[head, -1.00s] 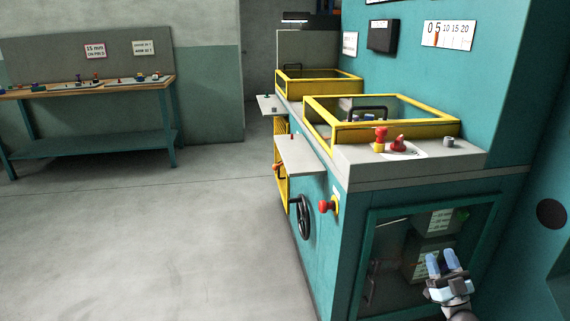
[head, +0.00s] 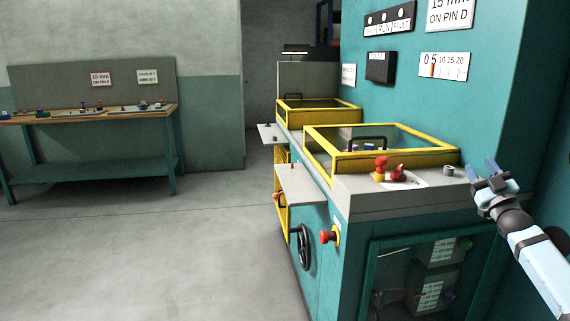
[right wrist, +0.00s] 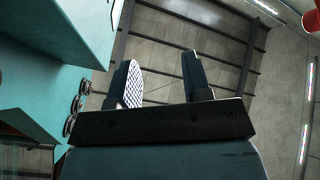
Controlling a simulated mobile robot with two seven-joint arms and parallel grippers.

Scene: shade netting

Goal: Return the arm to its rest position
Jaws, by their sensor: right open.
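My right gripper (head: 480,172) is in the head view at the right, raised beside the right end of the teal machine's grey top. Its fingers point up and are apart, with nothing between them. In the right wrist view the two fingers (right wrist: 162,82) stand apart and empty against the ceiling. My right arm comes in from the lower right corner of the head view. My left gripper shows in neither view.
The teal machine (head: 352,235) has yellow-framed covers (head: 385,172), red knobs (head: 397,173) and a black handwheel (head: 304,247). A workbench (head: 100,113) stands at the back left. The floor (head: 150,260) on the left is clear.

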